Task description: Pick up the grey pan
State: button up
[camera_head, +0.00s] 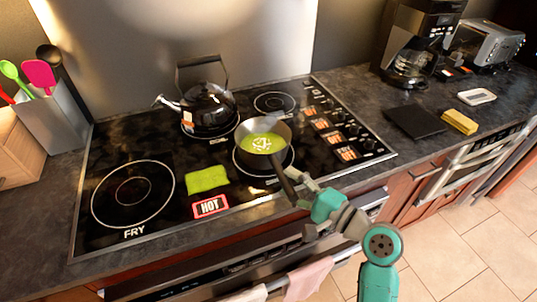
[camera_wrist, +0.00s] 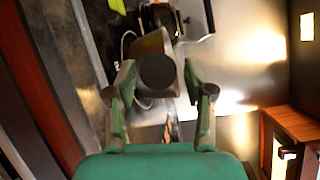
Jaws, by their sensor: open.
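The grey pan (camera_head: 270,158) stands on the stovetop's middle right burner, with green contents and a pale mark inside. Its dark handle (camera_head: 286,186) points toward the front edge of the stove. My gripper (camera_head: 300,190) is at the handle's outer end, with its jaws apart. In the wrist view, a dark round end, seemingly the handle's (camera_wrist: 157,73), lies between the two open fingers of my gripper (camera_wrist: 160,80), with gaps on both sides. The grey pan wall (camera_wrist: 152,44) shows behind it. I cannot tell whether either finger touches the handle.
A black kettle (camera_head: 208,108) stands behind the pan. A green cloth (camera_head: 208,180) and a HOT sign (camera_head: 210,206) lie to its left. Knobs (camera_head: 352,130) line the stove's right side. A coffee maker (camera_head: 415,45) stands farther right. Towels (camera_head: 308,280) hang in front below.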

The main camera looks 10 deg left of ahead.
jog(key=shift+x, duration=1.05)
grip_shut()
jog(key=shift+r, duration=0.1)
jog(key=shift+r, duration=0.1)
